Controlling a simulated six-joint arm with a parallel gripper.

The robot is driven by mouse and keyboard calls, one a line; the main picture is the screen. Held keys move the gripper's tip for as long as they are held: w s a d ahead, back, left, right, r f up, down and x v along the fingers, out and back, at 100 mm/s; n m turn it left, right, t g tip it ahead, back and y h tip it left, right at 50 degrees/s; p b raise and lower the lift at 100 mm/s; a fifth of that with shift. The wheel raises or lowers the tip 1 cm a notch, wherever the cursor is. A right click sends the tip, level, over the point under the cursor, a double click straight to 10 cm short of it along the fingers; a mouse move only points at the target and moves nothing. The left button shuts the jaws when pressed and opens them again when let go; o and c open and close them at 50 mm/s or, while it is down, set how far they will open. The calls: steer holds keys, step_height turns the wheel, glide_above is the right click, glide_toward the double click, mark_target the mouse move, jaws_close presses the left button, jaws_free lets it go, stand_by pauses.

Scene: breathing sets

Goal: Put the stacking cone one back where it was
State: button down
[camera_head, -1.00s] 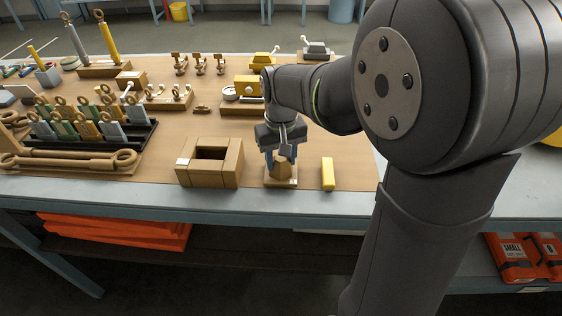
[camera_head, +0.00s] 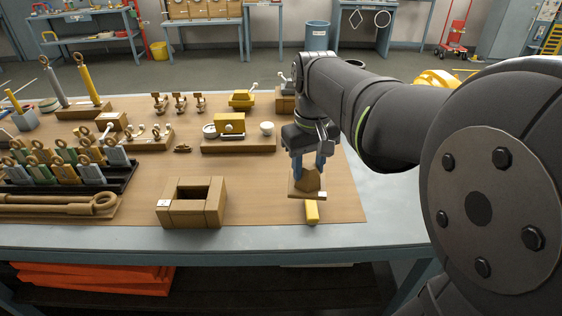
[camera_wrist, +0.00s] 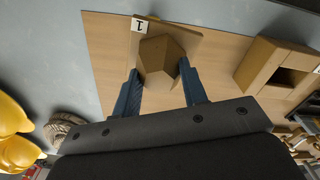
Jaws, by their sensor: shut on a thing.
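The stacking cone one (camera_head: 307,182) is a wooden faceted block on a flat square base. Its base has a white label reading 1 in the wrist view (camera_wrist: 140,25). My gripper (camera_head: 309,171) is shut on the faceted block, with one blue finger on each side. In the wrist view, the fingers also flank the block (camera_wrist: 163,55). In the head view, the cone's base covers the far part of a yellow bar (camera_head: 312,213), and the cone looks raised above the table.
An open-topped wooden box (camera_head: 184,218) stands to the left of the cone. A black rack (camera_head: 75,186) with several ringed pieces is at far left. A wooden stand (camera_head: 232,146) with a yellow block is behind. Bare wooden mat (camera_head: 255,185) lies between box and cone.

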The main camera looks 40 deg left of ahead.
steer(key=s+a+r+n, duration=0.1)
steer(key=s+a+r, duration=0.3)
steer(key=a, duration=0.3)
steer(key=s+a+r, duration=0.4)
steer(key=s+a, duration=0.1)
steer(key=a, duration=0.2)
steer(key=s+a+f, duration=0.8)
steer(key=s+f, duration=0.1)
steer(key=f, duration=0.2)
steer(key=shift+f, duration=0.1)
steer(key=shift+a+f, duration=0.1)
steer(key=shift+f, duration=0.25)
steer(key=shift+f, duration=0.1)
